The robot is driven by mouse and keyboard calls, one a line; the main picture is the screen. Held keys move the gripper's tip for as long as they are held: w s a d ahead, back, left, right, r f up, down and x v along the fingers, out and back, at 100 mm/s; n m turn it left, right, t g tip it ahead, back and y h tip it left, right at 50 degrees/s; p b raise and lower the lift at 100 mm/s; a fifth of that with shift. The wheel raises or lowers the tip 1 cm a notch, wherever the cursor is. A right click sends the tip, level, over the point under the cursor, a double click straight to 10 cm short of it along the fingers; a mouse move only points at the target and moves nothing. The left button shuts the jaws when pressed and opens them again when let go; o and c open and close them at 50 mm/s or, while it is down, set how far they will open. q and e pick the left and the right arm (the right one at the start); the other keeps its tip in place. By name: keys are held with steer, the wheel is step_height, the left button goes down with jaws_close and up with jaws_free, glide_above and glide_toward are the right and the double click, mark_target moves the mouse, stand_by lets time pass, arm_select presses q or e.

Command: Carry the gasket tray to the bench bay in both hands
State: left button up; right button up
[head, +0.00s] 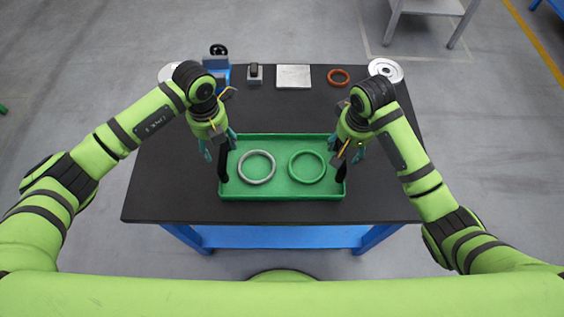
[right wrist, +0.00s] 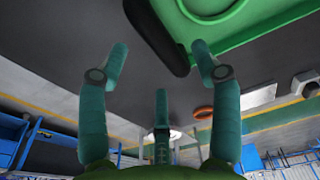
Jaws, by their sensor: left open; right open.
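The green gasket tray (head: 282,195) lies on the black table, with a black handle at each end. It holds a pale grey ring (head: 243,178) and a green ring (head: 292,178). My left gripper (head: 219,147) is open above the tray's left handle (head: 223,168). My right gripper (head: 347,151) is open over the right handle (head: 341,172). In the right wrist view, the right handle (right wrist: 157,36) shows between the spread fingers (right wrist: 160,54), beside the tray wall (right wrist: 245,38). I cannot tell whether any finger touches a handle.
Along the table's (head: 165,195) back edge are a blue device (head: 217,66), a small dark block (head: 255,75), a pale plate (head: 294,76), an orange ring (head: 338,77) and a silver disc (head: 386,70). A grey stand (head: 430,7) is beyond. The table front is clear.

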mark_target(220, 152)
arm_select(q)
steer(key=f, duration=0.3)
steer(key=shift+s+f, duration=0.2)
steer(key=shift+f, duration=0.15)
arm_select(e)
step_height(220, 152, down, 4)
steer(key=shift+r, duration=0.15)
arm_select(q)
steer(key=shift+w+f, duration=0.15)
steer(key=shift+f, duration=0.55)
arm_select(e)
steer(key=shift+w+f, duration=0.25)
steer(key=shift+f, duration=0.45)
arm_select(q)
jaws_close()
arm_select(e)
steer(key=shift+s, duration=0.1)
jaws_close()
arm_select(q)
steer(key=shift+r, duration=0.15)
arm_select(e)
steer(key=shift+r, duration=0.15)
